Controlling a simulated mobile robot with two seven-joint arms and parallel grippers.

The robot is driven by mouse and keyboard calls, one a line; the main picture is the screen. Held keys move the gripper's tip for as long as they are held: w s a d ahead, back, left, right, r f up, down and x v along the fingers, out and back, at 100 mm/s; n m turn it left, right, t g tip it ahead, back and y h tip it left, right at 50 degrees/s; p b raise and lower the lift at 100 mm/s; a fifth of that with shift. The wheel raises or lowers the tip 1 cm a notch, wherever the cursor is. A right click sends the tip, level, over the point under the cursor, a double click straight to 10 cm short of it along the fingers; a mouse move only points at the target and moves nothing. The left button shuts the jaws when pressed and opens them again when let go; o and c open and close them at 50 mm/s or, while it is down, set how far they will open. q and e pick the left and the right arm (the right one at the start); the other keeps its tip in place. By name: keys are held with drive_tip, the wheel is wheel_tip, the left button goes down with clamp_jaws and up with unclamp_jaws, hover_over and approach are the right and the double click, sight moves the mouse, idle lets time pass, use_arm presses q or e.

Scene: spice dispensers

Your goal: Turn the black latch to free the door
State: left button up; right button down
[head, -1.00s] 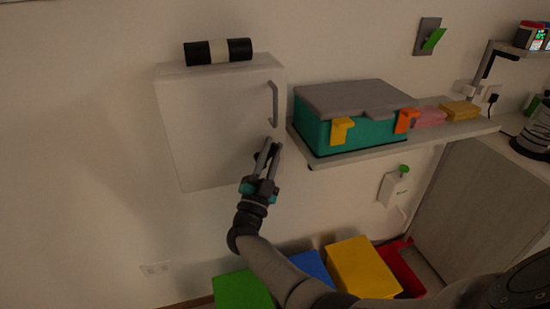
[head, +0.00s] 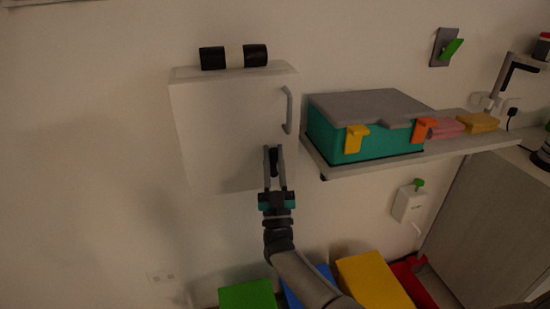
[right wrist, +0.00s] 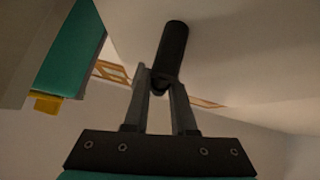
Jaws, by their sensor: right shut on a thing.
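The white cabinet (head: 215,130) hangs on the wall, its door shut as far as I can see, with a grey handle (head: 288,110) near the door's right edge. The black latch (head: 274,163) is low on the right part of the door front. My right gripper (head: 273,155) reaches up from below, its fingers on either side of the latch and shut on it. In the right wrist view the latch shows as a dark rounded bar (right wrist: 173,50) between the fingertips of the right gripper (right wrist: 160,85). My left gripper is not in view.
To the right, a shelf (head: 440,147) carries a teal box (head: 375,140) with a grey lid and yellow and orange clips. Green, blue, yellow and red boxes stand below. The wall left of the cabinet is clear.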

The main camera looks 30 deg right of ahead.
drive_tip(key=shift+a+n, duration=0.1)
drive_tip(key=shift+n, duration=0.2)
drive_tip(key=c, duration=0.8)
unclamp_jaws()
drive_tip(key=shift+o, duration=0.2)
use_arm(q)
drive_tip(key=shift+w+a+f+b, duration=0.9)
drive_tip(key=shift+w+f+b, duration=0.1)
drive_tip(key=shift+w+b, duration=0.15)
use_arm(e)
drive_tip(key=v, duration=1.5)
drive_tip(key=shift+f, duration=0.15)
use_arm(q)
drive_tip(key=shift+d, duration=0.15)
